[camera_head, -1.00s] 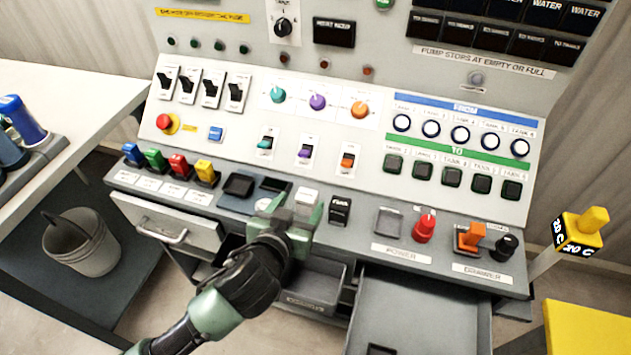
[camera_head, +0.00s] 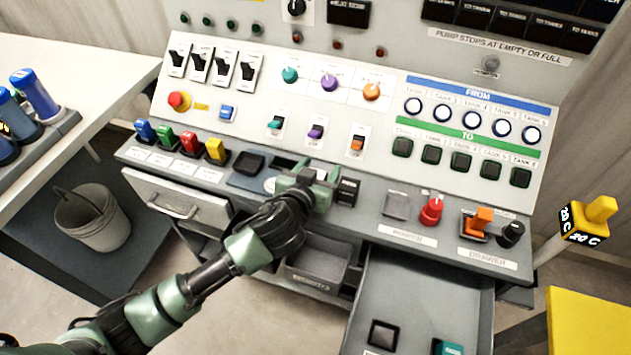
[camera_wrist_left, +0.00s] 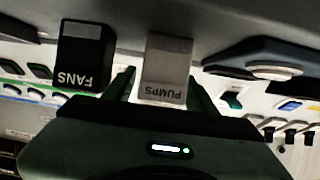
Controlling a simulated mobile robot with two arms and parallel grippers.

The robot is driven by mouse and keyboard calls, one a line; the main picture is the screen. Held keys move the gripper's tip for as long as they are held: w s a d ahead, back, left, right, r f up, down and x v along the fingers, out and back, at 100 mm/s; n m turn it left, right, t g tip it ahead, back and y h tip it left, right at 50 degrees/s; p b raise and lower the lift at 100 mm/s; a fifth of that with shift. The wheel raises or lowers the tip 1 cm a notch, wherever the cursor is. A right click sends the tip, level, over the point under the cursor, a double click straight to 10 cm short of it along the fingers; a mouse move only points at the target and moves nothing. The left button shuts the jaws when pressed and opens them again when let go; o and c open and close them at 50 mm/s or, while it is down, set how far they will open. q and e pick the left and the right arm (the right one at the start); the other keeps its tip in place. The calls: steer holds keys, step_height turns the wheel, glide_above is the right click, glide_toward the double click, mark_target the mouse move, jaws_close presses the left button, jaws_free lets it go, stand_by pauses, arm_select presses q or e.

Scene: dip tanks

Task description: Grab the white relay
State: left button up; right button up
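The white relay (camera_wrist_left: 166,70), marked PUMPS, stands in the middle of the left wrist view. My left gripper (camera_wrist_left: 161,88) has its two fingers apart, one on each side of the relay's lower part, with a narrow gap at the left finger. It looks open; firm contact is not visible. In the head view my left gripper (camera_head: 309,182) is over the panel's lower ledge and hides most of the relay. My right gripper is not in view.
A black FANS relay (camera_wrist_left: 84,57) stands close beside the white one; it also shows in the head view (camera_head: 347,190). A red knob (camera_head: 431,211) and an orange switch (camera_head: 480,220) are farther right. An open drawer (camera_head: 420,290) juts out below.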

arm_select(q)
steer(key=c, duration=1)
jaws_close()
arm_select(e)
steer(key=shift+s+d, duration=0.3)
